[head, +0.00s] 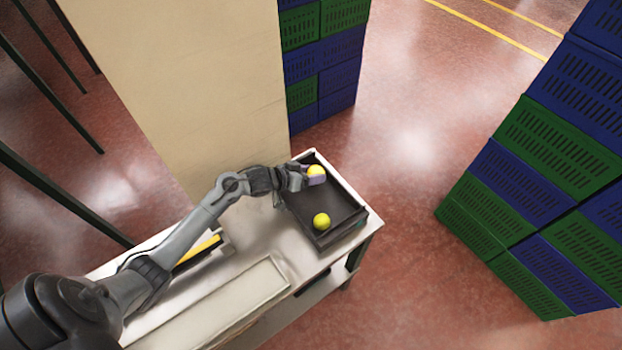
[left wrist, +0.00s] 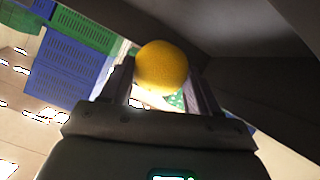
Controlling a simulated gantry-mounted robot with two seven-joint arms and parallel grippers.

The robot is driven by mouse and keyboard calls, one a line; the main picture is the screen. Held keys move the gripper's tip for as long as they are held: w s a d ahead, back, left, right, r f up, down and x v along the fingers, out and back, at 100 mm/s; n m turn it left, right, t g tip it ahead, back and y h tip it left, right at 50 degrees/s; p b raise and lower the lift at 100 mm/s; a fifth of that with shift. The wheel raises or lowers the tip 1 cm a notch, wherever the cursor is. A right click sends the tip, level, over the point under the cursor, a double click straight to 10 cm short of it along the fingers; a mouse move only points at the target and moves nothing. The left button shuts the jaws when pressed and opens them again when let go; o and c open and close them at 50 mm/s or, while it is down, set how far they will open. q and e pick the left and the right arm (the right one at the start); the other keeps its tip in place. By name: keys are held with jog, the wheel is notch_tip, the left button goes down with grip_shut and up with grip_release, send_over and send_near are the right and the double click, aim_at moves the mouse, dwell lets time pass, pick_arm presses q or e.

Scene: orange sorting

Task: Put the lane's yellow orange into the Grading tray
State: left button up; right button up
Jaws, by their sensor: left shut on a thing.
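My left gripper (head: 303,178) is shut on a yellow orange (head: 316,172) over the far part of the dark tray (head: 345,222). The held orange (left wrist: 161,66) also shows between the two fingers in the left wrist view. I cannot tell whether it touches the tray floor. A second yellow orange (head: 321,221) lies in the near part of the tray, apart from the gripper. No label on the tray is readable. My right gripper is not in view.
The tray sits at the right end of a white table (head: 285,236). A pale lane-like strip (head: 228,305) runs along the table's near side. A beige wall panel (head: 190,80) stands behind the arm. Stacked green and blue crates (head: 540,170) stand at right across open red floor.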

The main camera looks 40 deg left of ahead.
pick_arm(q)
jog(key=shift+f, duration=1.3)
jog(key=shift+f, duration=0.1)
jog(key=shift+f, duration=0.1)
jog(key=o, duration=1.1)
jog(key=p+v, duration=0.1)
jog(key=v, duration=1.1)
jog(key=shift+r, duration=0.25)
